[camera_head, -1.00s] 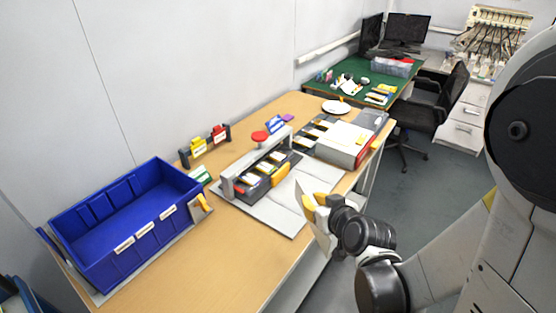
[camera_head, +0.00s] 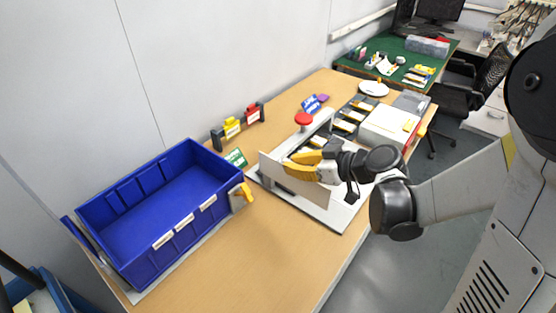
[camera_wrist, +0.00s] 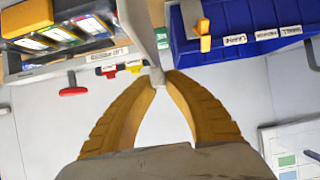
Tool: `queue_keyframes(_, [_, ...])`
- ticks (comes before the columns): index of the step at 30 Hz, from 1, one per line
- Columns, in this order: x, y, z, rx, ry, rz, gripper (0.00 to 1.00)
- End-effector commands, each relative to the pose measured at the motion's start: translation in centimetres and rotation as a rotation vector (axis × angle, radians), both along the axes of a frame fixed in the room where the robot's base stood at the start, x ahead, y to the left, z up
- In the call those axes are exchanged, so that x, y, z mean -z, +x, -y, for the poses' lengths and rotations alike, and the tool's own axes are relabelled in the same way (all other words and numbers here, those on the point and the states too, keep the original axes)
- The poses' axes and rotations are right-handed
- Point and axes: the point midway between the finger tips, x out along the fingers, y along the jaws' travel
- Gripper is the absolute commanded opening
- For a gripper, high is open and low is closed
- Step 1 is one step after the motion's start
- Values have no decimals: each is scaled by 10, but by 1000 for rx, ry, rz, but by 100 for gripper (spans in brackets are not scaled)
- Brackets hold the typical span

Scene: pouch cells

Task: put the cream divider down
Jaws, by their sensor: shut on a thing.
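The cream divider (camera_head: 282,187) is a thin flat panel standing on edge, held at its top by my gripper (camera_head: 291,168). The yellow fingers are shut on it. In the wrist view the divider (camera_wrist: 140,30) runs up and away from between the fingertips of my gripper (camera_wrist: 158,80). In the head view it hangs over the left part of the grey base plate (camera_head: 345,215), between the blue bin and the cell fixture. I cannot tell whether its lower edge touches the plate. It hides part of the fixture and cells.
The blue bin (camera_head: 228,172) stands to the left, with a yellow clip (camera_head: 244,191) at its corner. A red knob (camera_head: 304,119) tops the fixture behind my gripper. Cells (camera_wrist: 62,35) sit in a tray beside the divider. The wooden table (camera_head: 235,270) is clear in front.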

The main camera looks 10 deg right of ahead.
Motion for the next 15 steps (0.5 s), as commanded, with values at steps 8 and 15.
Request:
queue_keyframes(8, [46, 38, -57, -5, 0, 1, 0])
queue_keyframes(15, [64, 58, -84, 0, -1, 1, 0])
